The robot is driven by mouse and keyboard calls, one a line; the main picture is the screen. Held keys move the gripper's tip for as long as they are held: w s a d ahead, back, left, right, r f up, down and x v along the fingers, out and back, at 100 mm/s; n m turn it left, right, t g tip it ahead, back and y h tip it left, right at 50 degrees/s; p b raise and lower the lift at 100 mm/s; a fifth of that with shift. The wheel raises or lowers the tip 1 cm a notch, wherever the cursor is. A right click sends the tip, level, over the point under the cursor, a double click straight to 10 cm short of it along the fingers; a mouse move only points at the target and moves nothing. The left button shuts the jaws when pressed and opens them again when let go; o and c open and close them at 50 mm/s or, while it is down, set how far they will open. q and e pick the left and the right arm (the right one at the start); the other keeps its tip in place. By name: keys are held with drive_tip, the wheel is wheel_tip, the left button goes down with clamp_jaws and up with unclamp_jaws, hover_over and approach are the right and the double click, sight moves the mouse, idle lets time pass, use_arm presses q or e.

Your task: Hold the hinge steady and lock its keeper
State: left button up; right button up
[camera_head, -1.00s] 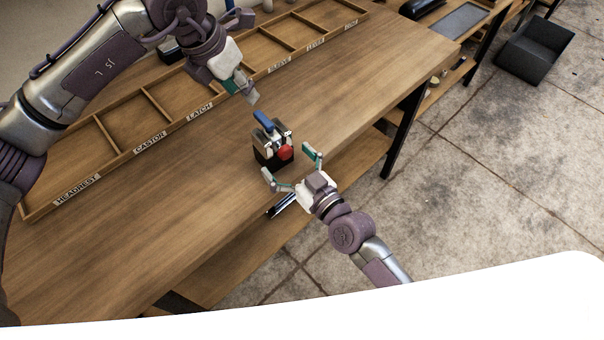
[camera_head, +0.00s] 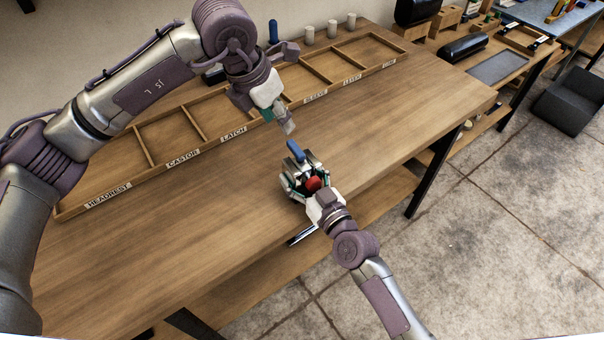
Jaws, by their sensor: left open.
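The hinge (camera_head: 293,174) stands upright near the front edge of the workbench. It is a dark and metallic block with a blue lever (camera_head: 296,151) on top and a red knob (camera_head: 313,184) on its near side. My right gripper (camera_head: 304,181) comes from the front edge with its fingers around the hinge, one on each side, and appears shut on it. The fingers and palm hide the hinge's lower part. My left gripper (camera_head: 286,127) is open and empty, pointing down just above and behind the blue lever, apart from it. I cannot tell which part is the keeper.
A wooden divided tray (camera_head: 165,152) with labelled compartments runs along the back of the bench (camera_head: 210,220). Pale cylinders (camera_head: 332,28) and a blue-handled item (camera_head: 273,32) stand behind it. Bare bench lies left and right of the hinge. A black box (camera_head: 567,105) is on the floor.

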sight(295, 147)
drive_tip(key=c, duration=0.8)
use_arm(q)
drive_tip(key=shift+o, duration=0.3)
drive_tip(key=shift+o, duration=1.3)
drive_tip(key=shift+a+r, duration=0.1)
drive_tip(key=shift+o, duration=1.3)
drive_tip(key=shift+a+r+m, duration=0.15)
drive_tip(key=shift+r+m, duration=0.15)
drive_tip(key=shift+m, duration=0.2)
drive_tip(key=shift+o, duration=1.4)
drive_tip(key=shift+s+a+r+m+h, duration=0.2)
drive_tip(key=shift+r+m+h, duration=0.1)
drive_tip(key=shift+r+m, duration=0.15)
drive_tip(key=shift+m+g, duration=0.3)
drive_tip(key=shift+m, duration=0.45)
drive_tip(key=x, duration=1.1)
drive_tip(key=shift+s+d, duration=0.1)
drive_tip(key=shift+d, duration=0.15)
